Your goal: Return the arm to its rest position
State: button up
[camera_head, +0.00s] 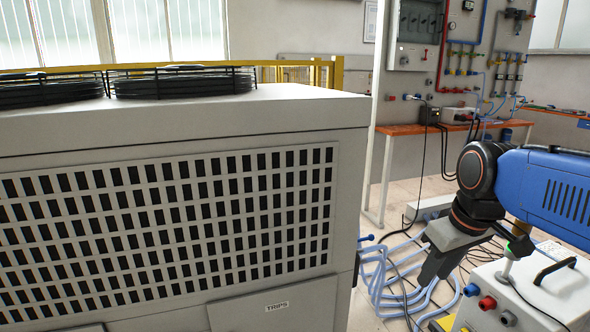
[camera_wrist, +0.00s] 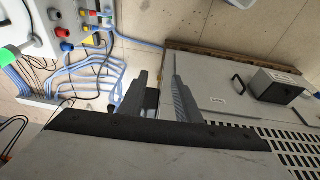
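My arm is blue with black and orange joints and enters from the right in the head view. The gripper is clear of the large cabinet's right side in the head view.
A large pale cabinet (camera_head: 180,125) with a black grille and top fans fills the left. A white control box (camera_head: 545,290) with a black handle stands below my arm. Blue hoses (camera_head: 385,272) and cables lie on the floor. An orange workbench (camera_head: 405,129) stands behind.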

jog(key=s+f+m+t, duration=0.1)
jog(key=s+f+m, duration=0.2)
jog(key=s+f, duration=0.5)
jog(key=shift+s+d+f+m+t, duration=0.25)
jog(key=shift+s+m+t, duration=0.05)
jog(key=shift+s, duration=0.65)
